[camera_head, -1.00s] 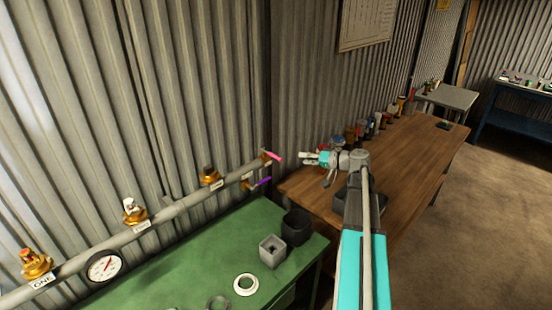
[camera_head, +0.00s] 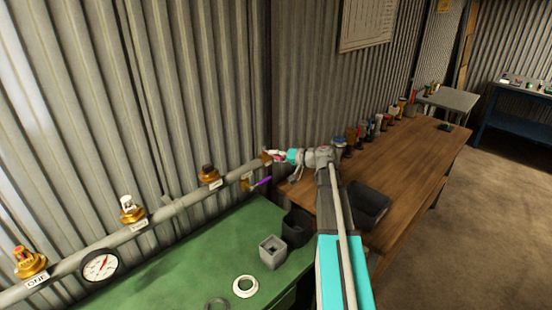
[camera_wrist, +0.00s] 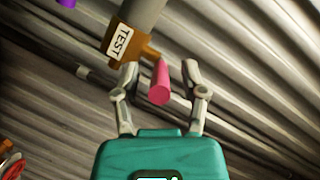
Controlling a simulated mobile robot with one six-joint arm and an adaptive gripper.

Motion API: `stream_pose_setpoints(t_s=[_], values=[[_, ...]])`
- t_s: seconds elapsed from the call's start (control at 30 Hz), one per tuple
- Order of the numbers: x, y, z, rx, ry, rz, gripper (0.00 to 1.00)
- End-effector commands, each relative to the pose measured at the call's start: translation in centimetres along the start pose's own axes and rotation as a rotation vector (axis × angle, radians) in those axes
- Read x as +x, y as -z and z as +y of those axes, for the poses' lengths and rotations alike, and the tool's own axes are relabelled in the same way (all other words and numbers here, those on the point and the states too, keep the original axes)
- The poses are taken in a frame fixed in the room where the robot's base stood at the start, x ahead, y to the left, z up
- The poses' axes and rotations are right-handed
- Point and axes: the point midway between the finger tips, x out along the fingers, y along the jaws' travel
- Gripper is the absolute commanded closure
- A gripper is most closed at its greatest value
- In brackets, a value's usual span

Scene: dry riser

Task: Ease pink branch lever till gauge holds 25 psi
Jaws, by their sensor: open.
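The pink lever (camera_wrist: 160,83) lies between the open fingers of my gripper (camera_wrist: 160,80) in the wrist view, with a gap on each side. It joins a brass fitting labelled TEST (camera_wrist: 119,42) at the pipe's end. In the head view my gripper (camera_head: 275,155) is at that right end of the pipe and largely covers the pink lever. The round white gauge (camera_head: 101,265) hangs on the pipe at lower left; its red needle points up and slightly right, but the numbers are too small to read. A purple lever (camera_head: 262,183) sits just below my gripper.
The grey pipe (camera_head: 170,211) runs along the corrugated wall with several brass valves. On the green bench (camera_head: 165,276) stand a grey square cup (camera_head: 272,252), a dark container (camera_head: 297,228) and a white ring (camera_head: 246,286). A wooden bench (camera_head: 420,160) holds bottles and a black tray (camera_head: 367,204).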

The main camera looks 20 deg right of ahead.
Motion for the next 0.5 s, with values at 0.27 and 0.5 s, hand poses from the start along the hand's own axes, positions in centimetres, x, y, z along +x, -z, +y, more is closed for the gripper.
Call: stream_pose_setpoints(t_s=[0.27,0.5], values=[[0.16,0.0,0.0,0.0,0.0,0.0,0.45],[0.15,0.0,0.0,0.0,0.0,0.0,0.78]])
